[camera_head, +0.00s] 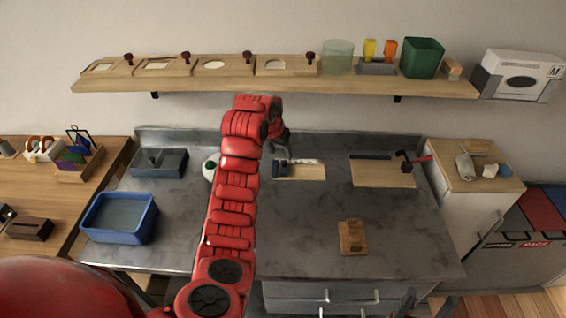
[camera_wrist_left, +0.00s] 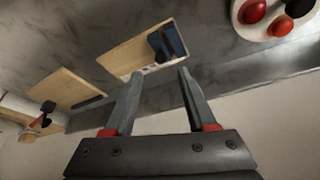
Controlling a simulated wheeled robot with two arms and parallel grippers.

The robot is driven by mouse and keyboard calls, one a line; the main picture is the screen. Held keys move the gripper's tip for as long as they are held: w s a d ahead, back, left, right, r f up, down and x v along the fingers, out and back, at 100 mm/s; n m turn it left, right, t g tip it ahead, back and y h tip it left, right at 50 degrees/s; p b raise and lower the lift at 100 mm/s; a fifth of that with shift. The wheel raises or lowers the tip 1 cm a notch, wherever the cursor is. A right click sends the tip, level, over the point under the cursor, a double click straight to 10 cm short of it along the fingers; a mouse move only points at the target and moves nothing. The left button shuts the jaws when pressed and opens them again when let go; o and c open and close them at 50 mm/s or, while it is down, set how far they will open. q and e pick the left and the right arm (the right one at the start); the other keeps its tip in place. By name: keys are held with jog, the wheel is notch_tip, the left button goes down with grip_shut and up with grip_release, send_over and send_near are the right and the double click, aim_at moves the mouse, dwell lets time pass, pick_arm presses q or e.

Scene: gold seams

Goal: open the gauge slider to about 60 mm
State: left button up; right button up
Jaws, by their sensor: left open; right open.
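The gauge appears to be the dark blue piece (camera_head: 281,168) at the left end of a pale wooden board (camera_head: 310,173) on the grey bench. A whitish strip (camera_head: 306,161) runs along the board's back edge. In the left wrist view the blue piece (camera_wrist_left: 173,40) with a black part lies on the board (camera_wrist_left: 125,55), beyond my fingertips. I cannot read the slider's opening. My left gripper (camera_head: 281,140) is open and empty, above and behind the gauge; its fingers also show in the left wrist view (camera_wrist_left: 158,80). My right gripper (camera_head: 426,299) shows only fingertips, open, at the bottom edge.
A second board (camera_head: 380,175) carries a dark bar and a red-handled tool (camera_head: 412,162). A round white base (camera_head: 210,168) with buttons stands left of the gauge, partly behind my arm. A shelf (camera_head: 200,83) overhangs the back.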

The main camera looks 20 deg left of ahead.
aim_at(284, 162)
pick_arm(q)
jog(key=shift+p+x, duration=0.45)
jog(key=shift+x, duration=2.7)
grip_shut()
jog(key=shift+a, duration=0.1)
